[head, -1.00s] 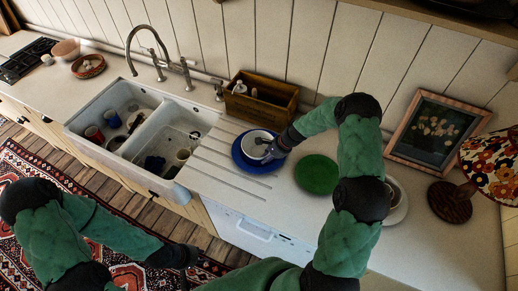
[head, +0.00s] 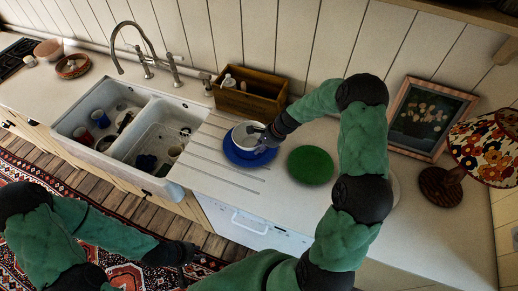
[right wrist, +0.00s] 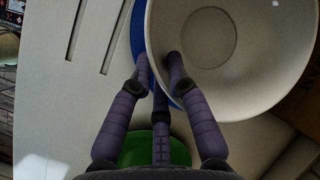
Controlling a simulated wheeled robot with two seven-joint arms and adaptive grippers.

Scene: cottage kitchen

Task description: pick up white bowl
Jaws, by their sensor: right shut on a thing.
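The white bowl (head: 246,134) is over the blue plate (head: 252,156) on the counter right of the sink. My right gripper (head: 268,140) is at the bowl's right side, shut on its rim. In the right wrist view the bowl (right wrist: 262,75) fills the upper right, tilted, with the right gripper's fingers (right wrist: 160,75) at its near rim. Part of the blue plate shows behind it. I cannot tell how far the bowl is above the plate. My left gripper (head: 185,254) hangs low in front of the cabinets, empty; its fingers are too small to read.
A green plate (head: 310,165) lies right of the blue one. A wooden box (head: 250,101) stands behind by the wall. The double sink (head: 130,125) holds several cups. A picture frame (head: 432,118) and a floral lamp (head: 488,147) stand at the right.

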